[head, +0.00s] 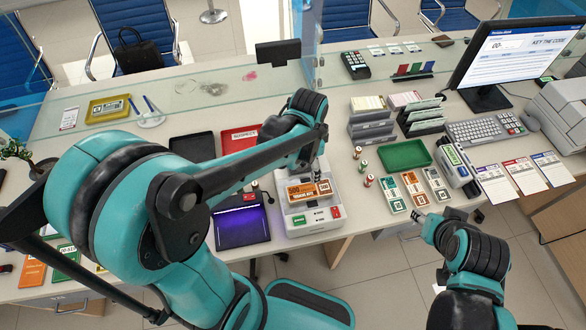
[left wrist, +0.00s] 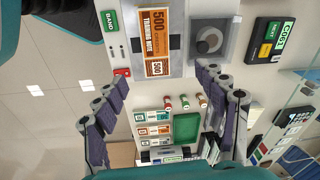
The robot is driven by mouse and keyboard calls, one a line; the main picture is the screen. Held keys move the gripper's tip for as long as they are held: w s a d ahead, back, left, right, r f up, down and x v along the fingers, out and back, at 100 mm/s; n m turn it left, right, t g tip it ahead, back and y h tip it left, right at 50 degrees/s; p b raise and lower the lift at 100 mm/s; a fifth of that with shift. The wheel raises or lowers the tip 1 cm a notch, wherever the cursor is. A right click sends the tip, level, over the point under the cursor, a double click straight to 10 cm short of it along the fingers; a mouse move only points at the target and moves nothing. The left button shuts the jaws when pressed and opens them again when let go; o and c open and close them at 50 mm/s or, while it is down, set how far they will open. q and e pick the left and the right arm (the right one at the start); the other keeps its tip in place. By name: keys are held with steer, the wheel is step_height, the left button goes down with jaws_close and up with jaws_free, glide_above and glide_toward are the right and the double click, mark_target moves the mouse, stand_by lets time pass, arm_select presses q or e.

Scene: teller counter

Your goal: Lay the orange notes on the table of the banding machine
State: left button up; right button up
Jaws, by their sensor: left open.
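The orange notes (head: 308,190), marked 500 and TRAINING NOTE, lie flat across the table of the white banding machine (head: 297,224). In the left wrist view the notes (left wrist: 155,42) lie over the grey strip of the machine (left wrist: 134,62), beside its square dark housing with a round part. My left gripper (head: 318,166) is above the machine, partly hidden by my own arm. In the left wrist view its fingers (left wrist: 166,92) are spread wide, with nothing between them and apart from the notes. My right gripper (head: 419,215) hangs by the counter's front edge, too small to read.
A note tray (head: 415,182) with several compartments and a green tray (head: 404,155) are right of the machine. Small stamps (head: 368,181) stand between. A purple-lit pad (head: 241,228) is left of it. A glass screen runs behind.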

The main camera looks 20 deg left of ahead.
arm_select(q)
steer(key=s+a+r+n+t, duration=0.3)
steer(key=s+r+n+t, duration=0.3)
steer(key=s+r+n, duration=0.2)
steer(key=shift+s+a+n, duration=0.4)
steer(key=shift+s+n, duration=0.25)
steer(key=shift+n, duration=0.05)
